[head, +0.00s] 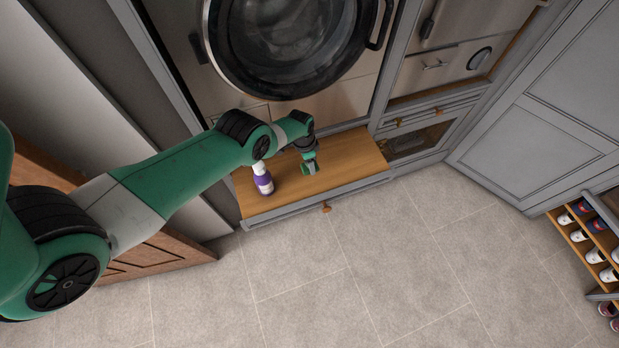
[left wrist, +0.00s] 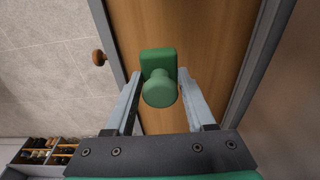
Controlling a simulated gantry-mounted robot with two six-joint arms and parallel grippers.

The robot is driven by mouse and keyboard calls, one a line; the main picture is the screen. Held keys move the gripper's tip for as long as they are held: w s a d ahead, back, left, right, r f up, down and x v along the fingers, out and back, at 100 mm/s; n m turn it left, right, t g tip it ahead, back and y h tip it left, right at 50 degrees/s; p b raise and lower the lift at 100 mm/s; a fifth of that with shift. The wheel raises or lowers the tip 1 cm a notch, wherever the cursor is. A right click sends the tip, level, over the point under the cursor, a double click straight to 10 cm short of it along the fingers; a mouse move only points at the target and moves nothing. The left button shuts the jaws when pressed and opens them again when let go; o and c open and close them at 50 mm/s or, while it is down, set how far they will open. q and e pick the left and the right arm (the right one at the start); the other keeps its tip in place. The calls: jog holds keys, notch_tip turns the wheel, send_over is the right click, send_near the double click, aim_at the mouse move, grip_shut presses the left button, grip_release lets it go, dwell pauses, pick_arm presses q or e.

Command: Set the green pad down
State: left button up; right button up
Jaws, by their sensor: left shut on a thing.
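The green pad (head: 310,168) is a small block with a round knob handle, seen from above in the left wrist view (left wrist: 158,62). My left gripper (head: 309,155) is shut on its knob, with one finger on each side in the left wrist view (left wrist: 158,82). The pad is over the wooden bench top (head: 350,160), near its middle. I cannot tell whether its underside touches the wood. My right gripper is not in view.
A round-doored machine (head: 290,45) is behind the bench. Bare wood lies to the right of the pad. A shoe rack (head: 590,235) stands at far right.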

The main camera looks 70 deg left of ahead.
aim_at(311, 178)
pick_arm(q)
notch_tip(311, 178, down, 8)
jog(key=b, duration=0.6)
jog(key=shift+c, duration=0.6)
jog(key=shift+r, duration=0.2)
jog(key=o, duration=1.3)
